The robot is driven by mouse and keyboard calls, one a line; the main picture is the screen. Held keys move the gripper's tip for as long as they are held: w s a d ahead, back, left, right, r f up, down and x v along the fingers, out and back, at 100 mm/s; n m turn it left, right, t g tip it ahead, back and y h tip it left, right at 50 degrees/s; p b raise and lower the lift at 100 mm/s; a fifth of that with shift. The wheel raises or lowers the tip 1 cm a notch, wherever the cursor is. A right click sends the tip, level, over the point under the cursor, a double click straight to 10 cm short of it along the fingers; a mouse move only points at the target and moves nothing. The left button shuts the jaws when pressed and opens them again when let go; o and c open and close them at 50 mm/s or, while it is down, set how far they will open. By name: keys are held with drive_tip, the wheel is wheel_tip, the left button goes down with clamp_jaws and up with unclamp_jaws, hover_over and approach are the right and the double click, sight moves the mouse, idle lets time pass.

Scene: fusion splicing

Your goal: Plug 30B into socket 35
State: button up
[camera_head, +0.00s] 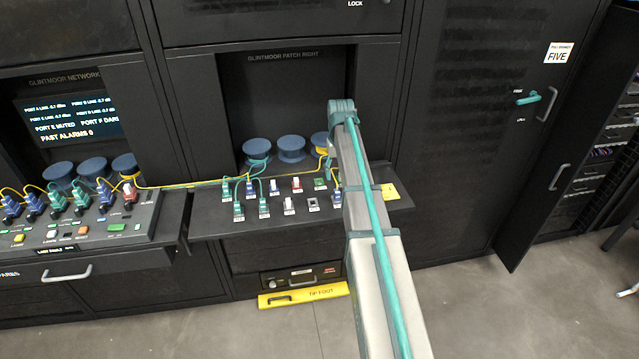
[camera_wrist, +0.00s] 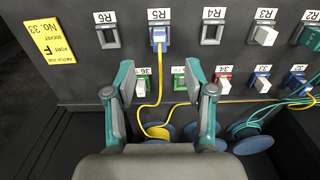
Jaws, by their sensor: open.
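In the wrist view, which shows the labels upside down, my gripper (camera_wrist: 160,80) is open and empty over the patch shelf, its fingers spread apart. A blue plug with a yellow cable (camera_wrist: 159,37) sits upright at R5, beyond the fingertips; I cannot read 30B on it. The socket 35 position, with a green label (camera_wrist: 179,71), is partly hidden behind the right-hand finger. Position 36, with a white insert (camera_wrist: 143,86), lies between the fingers near the left-hand one. In the head view my arm hides the gripper; the blue plug (camera_head: 337,198) shows beside the arm.
R6 (camera_wrist: 108,38) and R4 (camera_wrist: 212,34) hold empty-looking frames; R3 has a white insert (camera_wrist: 264,36). Red 34 (camera_wrist: 223,83) and blue 33 (camera_wrist: 262,82) lie right of 35. The yellow cable runs past the fingers to blue spools (camera_head: 291,148). A yellow note (camera_wrist: 49,40) marks the shelf end.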

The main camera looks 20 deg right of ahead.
sight(337, 191)
drive_tip(key=shift+f, duration=0.15)
drive_tip(key=shift+f+b, duration=2.1)
drive_tip(key=shift+f, duration=2.3)
clamp_jaws()
drive_tip(key=shift+r+p, duration=0.2)
drive_tip(key=shift+p, duration=0.15)
drive_tip(key=shift+r+p, duration=1.65)
drive_tip(key=shift+r, duration=1.2)
drive_tip(key=shift+d+r, duration=0.1)
